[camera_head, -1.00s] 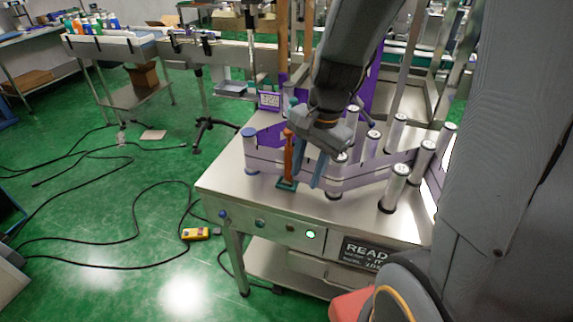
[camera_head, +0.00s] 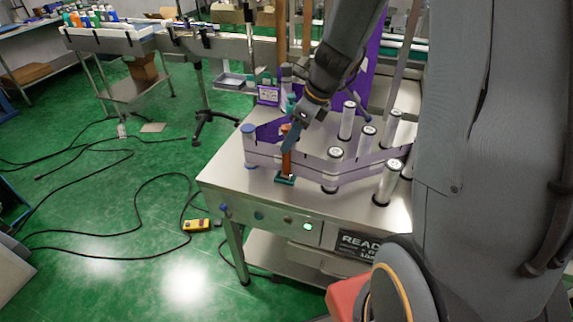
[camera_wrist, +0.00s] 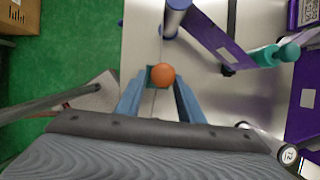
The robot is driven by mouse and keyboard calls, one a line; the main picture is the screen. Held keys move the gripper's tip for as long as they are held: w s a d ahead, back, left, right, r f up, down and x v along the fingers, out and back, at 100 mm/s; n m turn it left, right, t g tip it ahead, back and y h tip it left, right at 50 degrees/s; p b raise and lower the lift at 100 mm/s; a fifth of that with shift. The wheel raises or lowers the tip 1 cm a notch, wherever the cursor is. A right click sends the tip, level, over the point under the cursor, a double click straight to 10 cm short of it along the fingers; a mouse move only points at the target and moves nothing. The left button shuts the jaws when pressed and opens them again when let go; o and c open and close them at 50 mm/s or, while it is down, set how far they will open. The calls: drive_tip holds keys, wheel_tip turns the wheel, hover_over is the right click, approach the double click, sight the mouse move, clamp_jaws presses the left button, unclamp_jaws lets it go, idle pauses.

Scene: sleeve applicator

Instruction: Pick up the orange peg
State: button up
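The orange peg (camera_head: 286,165) stands upright in a small green base (camera_head: 286,180) near the front left of the steel table. In the wrist view I see the round top of the peg (camera_wrist: 162,75) from above. My gripper (camera_head: 291,137) is at the upper part of the peg and hides some of it in the head view. In the wrist view the two blue fingers of my gripper (camera_wrist: 160,88) are apart, one on each side of the peg. Gaps show between the peg and the fingers.
A blue-topped roller (camera_head: 249,146) stands left of the peg, with a purple-edged guide strip running right from it. Several silver rollers, such as this one (camera_head: 333,168), stand to the right. A teal knob (camera_wrist: 288,53) is at the upper right in the wrist view.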

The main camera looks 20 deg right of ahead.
drive_tip(key=shift+x, duration=2.3)
drive_tip(key=shift+s+d, duration=0.1)
drive_tip(key=shift+d, duration=0.05)
drive_tip(key=shift+c, duration=0.4)
clamp_jaws()
